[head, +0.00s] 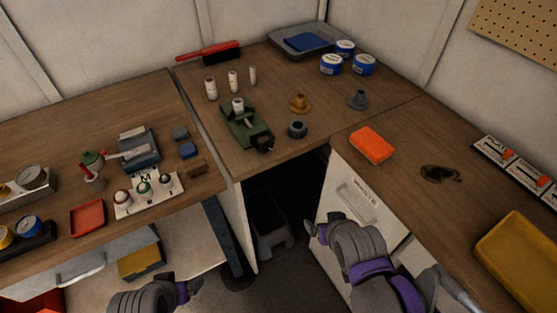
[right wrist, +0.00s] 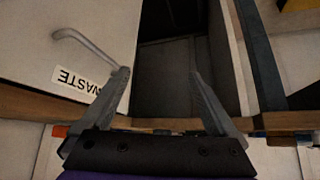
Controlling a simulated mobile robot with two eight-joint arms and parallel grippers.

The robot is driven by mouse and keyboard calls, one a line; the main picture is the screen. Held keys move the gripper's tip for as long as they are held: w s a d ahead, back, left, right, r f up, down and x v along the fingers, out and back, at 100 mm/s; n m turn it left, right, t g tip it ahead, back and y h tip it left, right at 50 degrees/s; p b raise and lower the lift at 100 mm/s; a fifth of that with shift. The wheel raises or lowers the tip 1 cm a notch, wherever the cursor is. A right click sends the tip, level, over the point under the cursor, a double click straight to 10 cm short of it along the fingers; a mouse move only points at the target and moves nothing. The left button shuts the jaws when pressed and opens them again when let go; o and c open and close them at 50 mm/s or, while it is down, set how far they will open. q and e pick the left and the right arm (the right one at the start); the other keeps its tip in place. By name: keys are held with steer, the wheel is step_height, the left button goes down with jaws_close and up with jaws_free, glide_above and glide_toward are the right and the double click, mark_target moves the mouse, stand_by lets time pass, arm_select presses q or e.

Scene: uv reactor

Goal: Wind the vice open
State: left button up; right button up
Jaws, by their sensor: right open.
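The green vice (head: 244,127) sits on the middle of the corner bench in the head view, with its dark screw end (head: 264,146) towards the front edge. A pale cylinder (head: 238,105) stands upright at its jaws; whether it is clamped I cannot tell. My right gripper (head: 314,229) is in front of and below the bench, well apart from the vice. In the right wrist view its two fingers (right wrist: 162,95) are spread with nothing between them. My left gripper (head: 192,288) is low at the bottom left, away from the vice; its fingers are too small to read.
A dark round knob-like part (head: 297,129) lies right of the vice, with a brown flanged part (head: 299,103) behind. Several pale cylinders (head: 233,82) stand behind it. An orange block (head: 371,145) lies on the right bench. Below is a drawer labelled WASTE (right wrist: 75,79).

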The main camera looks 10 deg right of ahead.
steer(key=w+a+t+b, duration=0.2)
steer(key=w+t+b, duration=0.45)
steer(key=w, duration=0.45)
steer(key=n+t+y+b, duration=0.4)
steer(key=t+y, duration=0.3)
glide_toward(267, 148)
steer(key=w, duration=0.1)
arm_select(q)
step_height(267, 148, down, 13)
steer(key=shift+w+f+g, duration=0.15)
steer(key=shift+f+g, duration=0.05)
steer(key=shift+g, duration=0.1)
arm_select(e)
steer(key=x, duration=1)
steer(key=shift+s+a+r, duration=0.1)
steer(key=shift+a, duration=0.05)
steer(key=c, duration=1.4)
arm_select(q)
steer(key=shift+r, duration=0.15)
arm_select(e)
steer(key=shift+o, duration=0.2)
steer(key=shift+n+y, duration=0.7)
steer(key=shift+n, duration=0.6)
